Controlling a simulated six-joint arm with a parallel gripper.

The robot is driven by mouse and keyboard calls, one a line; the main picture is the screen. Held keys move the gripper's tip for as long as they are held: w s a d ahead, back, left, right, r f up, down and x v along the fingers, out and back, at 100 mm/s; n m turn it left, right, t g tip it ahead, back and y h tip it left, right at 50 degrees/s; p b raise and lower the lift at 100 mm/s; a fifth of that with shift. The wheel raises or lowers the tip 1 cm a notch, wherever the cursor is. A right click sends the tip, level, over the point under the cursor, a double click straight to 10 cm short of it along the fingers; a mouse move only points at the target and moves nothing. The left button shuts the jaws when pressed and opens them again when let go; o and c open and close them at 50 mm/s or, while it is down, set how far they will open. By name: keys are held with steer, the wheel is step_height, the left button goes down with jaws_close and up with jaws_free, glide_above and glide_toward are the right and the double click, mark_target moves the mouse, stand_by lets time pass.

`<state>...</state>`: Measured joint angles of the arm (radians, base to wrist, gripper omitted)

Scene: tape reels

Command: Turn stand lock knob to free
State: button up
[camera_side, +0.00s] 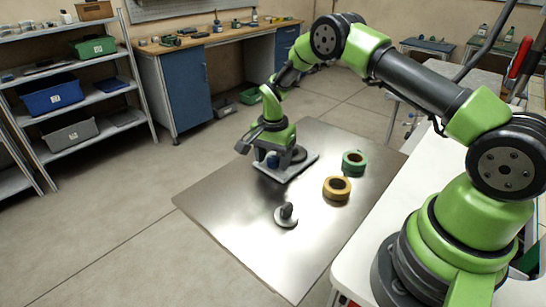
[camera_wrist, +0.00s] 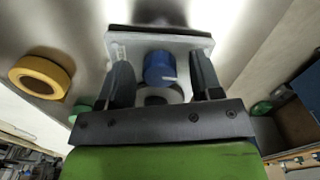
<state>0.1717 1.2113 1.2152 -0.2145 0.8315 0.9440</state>
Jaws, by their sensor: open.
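The stand (camera_side: 301,170) is a pale plate with a dark edge, lying on the metal sheet in the side view. Its blue lock knob (camera_wrist: 158,68) stands up from the plate (camera_wrist: 195,42) in the wrist view, with a white mark on its lower right. My gripper (camera_wrist: 161,64) is open, pointing at the stand, with one finger on each side of the knob. A gap shows between the knob and each finger. In the side view the blue knob (camera_side: 272,161) is partly hidden by my gripper (camera_side: 262,155). I cannot read any lock or free label.
A yellow tape roll (camera_side: 337,188) and a green tape roll (camera_side: 353,163) lie right of the stand. A grey disc with a dark upright piece (camera_side: 286,213) sits nearer the front. The metal sheet (camera_side: 235,215) is bare at front left.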

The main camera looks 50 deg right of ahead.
steer(key=c, duration=0.9)
steer(key=shift+n, duration=2.9)
steer(key=shift+d, duration=0.1)
steer(key=o, duration=0.9)
